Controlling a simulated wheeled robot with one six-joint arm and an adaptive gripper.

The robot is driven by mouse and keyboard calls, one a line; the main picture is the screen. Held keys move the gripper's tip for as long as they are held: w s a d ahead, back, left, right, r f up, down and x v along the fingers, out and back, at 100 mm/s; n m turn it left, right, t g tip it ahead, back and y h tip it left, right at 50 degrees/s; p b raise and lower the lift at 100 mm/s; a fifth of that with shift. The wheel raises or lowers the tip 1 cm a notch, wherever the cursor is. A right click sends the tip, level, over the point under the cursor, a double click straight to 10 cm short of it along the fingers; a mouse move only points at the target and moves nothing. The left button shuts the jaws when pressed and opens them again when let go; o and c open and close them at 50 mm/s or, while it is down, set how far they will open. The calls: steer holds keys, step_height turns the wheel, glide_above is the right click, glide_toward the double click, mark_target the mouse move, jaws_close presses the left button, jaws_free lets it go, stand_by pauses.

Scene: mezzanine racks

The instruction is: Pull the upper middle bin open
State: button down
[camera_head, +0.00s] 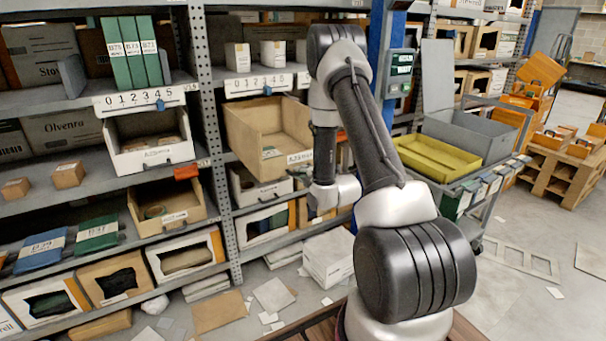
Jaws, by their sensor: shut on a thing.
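My arm rises in front of the racks and bends down, so its wrist hangs before the middle rack. My gripper (317,207) is at the wrist's end, small and mostly hidden. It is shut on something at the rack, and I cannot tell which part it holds. A large tan open bin (265,140) juts out from the middle rack, left of my forearm and above the wrist. A white bin (258,186) sits below it. Tan bins (342,208) stand in the row beside the wrist, partly covered by it. Which bin is the upper middle one is unclear.
The left rack holds a white bin (155,142), a tan bin (167,208) and green binders (133,52). A white box (328,257) and loose cardboard lie on the floor below. A cart with a yellow tray (437,158) stands to the right. Pallets stand farther right.

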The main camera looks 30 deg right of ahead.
steer(key=c, duration=1.5)
jaws_free()
steer(key=shift+o, duration=0.2)
steer(key=v, duration=0.7)
steer(key=shift+s, duration=0.2)
